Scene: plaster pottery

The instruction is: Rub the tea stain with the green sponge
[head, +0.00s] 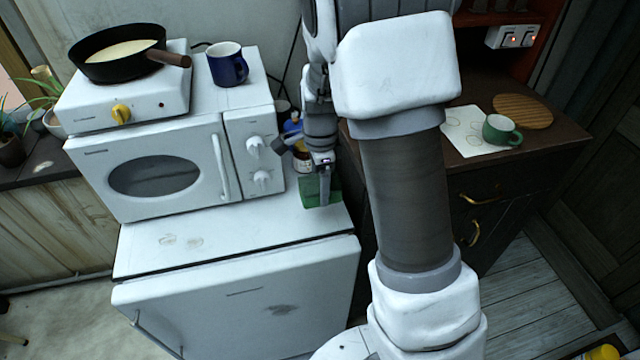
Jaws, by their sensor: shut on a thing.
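My gripper (324,172) points down at the right end of the white fridge top, beside the microwave. It is shut on the green sponge (332,193), which is at or just above the fridge top; contact is unclear. Faint brown ring marks (180,241), which look like the tea stain, lie on the front left of the fridge top, well left of the sponge.
The microwave (170,170) fills the back of the fridge top (240,225), carrying a hotplate with a pan (120,55) and a blue mug (228,65). Small containers (301,158) stand close by my gripper. The front strip is clear. A green mug (502,131) stands on the right cabinet.

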